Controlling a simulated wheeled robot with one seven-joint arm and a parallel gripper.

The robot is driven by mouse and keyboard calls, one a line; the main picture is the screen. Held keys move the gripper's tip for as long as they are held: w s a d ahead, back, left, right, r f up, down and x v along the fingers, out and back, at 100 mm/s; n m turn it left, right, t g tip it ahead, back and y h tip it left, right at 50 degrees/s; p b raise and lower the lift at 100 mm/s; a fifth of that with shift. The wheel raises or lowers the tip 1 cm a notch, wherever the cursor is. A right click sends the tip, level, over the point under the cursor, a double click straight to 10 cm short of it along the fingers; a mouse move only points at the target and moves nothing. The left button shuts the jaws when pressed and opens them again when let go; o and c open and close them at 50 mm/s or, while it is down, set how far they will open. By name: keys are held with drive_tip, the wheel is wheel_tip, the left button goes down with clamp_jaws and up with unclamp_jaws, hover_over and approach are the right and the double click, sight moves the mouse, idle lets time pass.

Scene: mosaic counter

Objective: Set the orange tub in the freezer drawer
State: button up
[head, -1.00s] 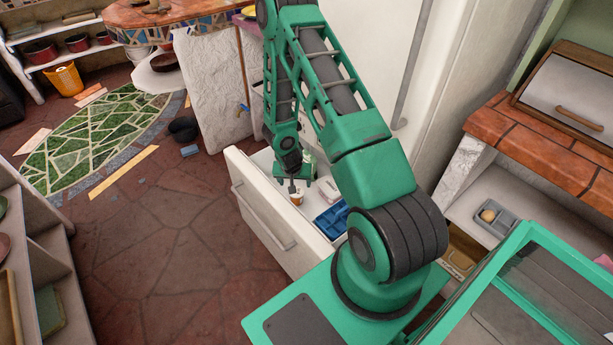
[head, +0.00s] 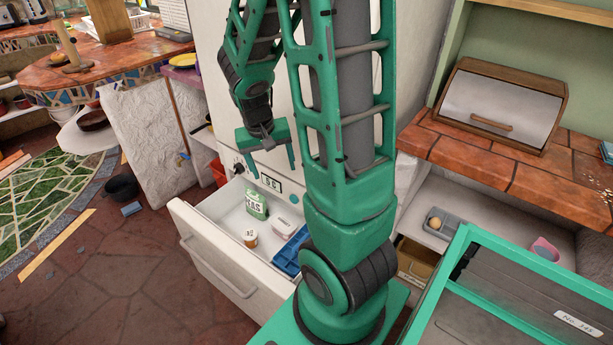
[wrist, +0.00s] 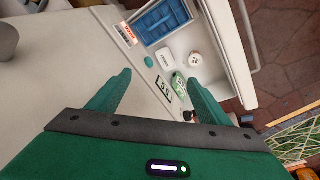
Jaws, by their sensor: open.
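The freezer drawer (head: 212,252) is pulled open below the white freezer front. The orange tub (head: 250,239), small with a white lid, stands upright on the drawer floor near its front wall. In the wrist view its round white lid (wrist: 195,59) shows inside the drawer. My gripper (head: 267,163) is open and empty, above the back of the drawer and apart from the tub. In the wrist view my spread fingers (wrist: 160,80) have nothing held between them.
A green bag (head: 256,204), a white lidded box (head: 286,227) and a blue tray (head: 291,250) also lie in the drawer. A small display panel (head: 271,183) is on the freezer front behind it. A tiled counter with a bread box (head: 503,107) stands to the right.

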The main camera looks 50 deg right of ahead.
drive_tip(key=s+a+r+y, duration=0.1)
drive_tip(key=s+a+r, duration=0.1)
drive_tip(key=s, duration=0.4)
drive_tip(key=s+a+r+n+y, duration=0.1)
drive_tip(key=s+a+r, duration=0.1)
drive_tip(key=s+r, duration=0.3)
drive_tip(key=s+a+r+y, duration=0.1)
drive_tip(key=s+a+r, duration=0.2)
drive_tip(key=s, duration=0.4)
drive_tip(key=shift+s+r+g, duration=0.3)
drive_tip(key=shift+r, duration=0.15)
drive_tip(key=shift+w+f, duration=0.25)
drive_tip(key=shift+w, duration=0.4)
